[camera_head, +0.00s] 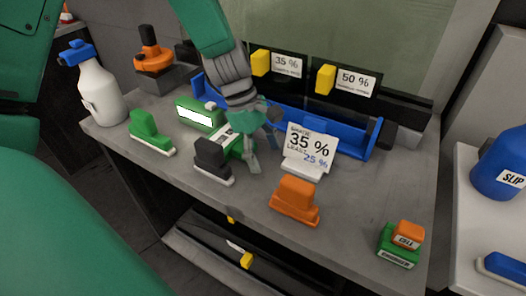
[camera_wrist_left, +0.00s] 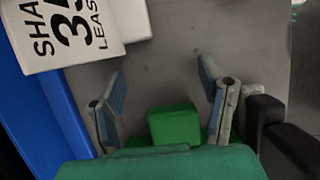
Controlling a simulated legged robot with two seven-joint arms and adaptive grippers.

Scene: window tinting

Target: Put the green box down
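A green box (camera_head: 231,141) with a white label stands on the grey bench, partly hidden under my left gripper (camera_head: 264,142). In the left wrist view, a green block (camera_wrist_left: 175,126), which appears to be this box, sits between the two spread fingers of the left gripper (camera_wrist_left: 163,90). Gaps show between the block and the fingertips, so the gripper looks open around it. The lower part of the block is hidden by my gripper's green body. The right gripper is in neither view.
A dark block (camera_head: 212,161) stands close to the green box. A 35 % sign (camera_head: 311,146) and a blue tray (camera_head: 345,138) are behind to the right. An orange block (camera_head: 295,200) stands nearer the front. Bare bench (camera_head: 355,200) lies to the right.

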